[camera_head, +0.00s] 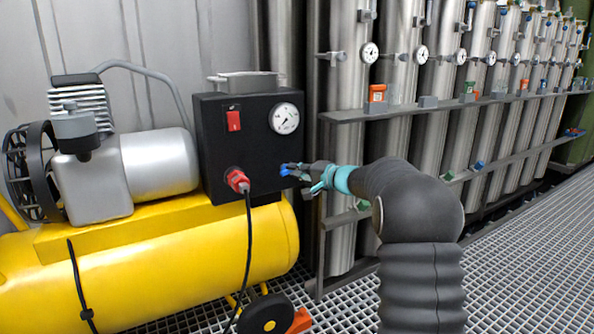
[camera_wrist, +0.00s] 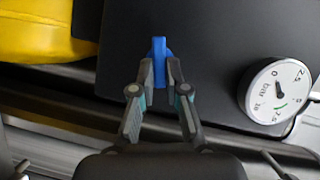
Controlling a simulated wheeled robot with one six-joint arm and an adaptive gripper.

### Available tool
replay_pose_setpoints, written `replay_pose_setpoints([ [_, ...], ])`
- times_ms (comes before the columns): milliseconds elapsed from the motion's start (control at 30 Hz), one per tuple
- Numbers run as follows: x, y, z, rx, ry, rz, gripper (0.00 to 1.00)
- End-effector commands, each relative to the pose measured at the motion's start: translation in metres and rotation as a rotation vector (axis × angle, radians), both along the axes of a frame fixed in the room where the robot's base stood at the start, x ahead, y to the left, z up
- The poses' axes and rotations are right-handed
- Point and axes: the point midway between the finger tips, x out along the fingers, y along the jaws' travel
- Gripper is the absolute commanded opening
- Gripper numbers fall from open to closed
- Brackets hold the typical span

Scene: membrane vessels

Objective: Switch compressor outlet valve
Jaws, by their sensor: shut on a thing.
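The compressor has a yellow tank (camera_head: 180,260) and a black control box (camera_head: 215,150). A small blue valve handle (camera_head: 284,171) sits at the lower right edge of the box. My gripper (camera_head: 291,170) reaches it from the right. In the wrist view the blue handle (camera_wrist: 158,46) stands between the tips of my gripper (camera_wrist: 159,68), which is shut on it.
The box carries a red switch (camera_head: 233,120), a pressure gauge (camera_head: 285,118) and a red plug (camera_head: 237,180) with a black cable. Tall metal vessels (camera_head: 345,130) with gauges stand in a row at right, behind a rail (camera_head: 440,106). The grating floor (camera_head: 530,250) at right is clear.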

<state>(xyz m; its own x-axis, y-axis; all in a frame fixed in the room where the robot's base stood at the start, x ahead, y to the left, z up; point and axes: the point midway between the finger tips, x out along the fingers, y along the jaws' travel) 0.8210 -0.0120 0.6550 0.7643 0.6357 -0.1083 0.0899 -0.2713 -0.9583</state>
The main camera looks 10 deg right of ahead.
Motion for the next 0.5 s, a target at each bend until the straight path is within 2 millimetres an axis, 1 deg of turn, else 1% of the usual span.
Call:
replay_pose_setpoints([
  [33, 0.0015, 0.0055, -0.001, 0.037, 0.012, 0.006, 0.0],
  [300, 0.0016, 0.0059, -0.0013, 0.199, 0.062, 0.007, 0.0],
  [500, 0.0017, 0.006, -0.0017, 0.264, 0.084, 0.007, 0.0],
])
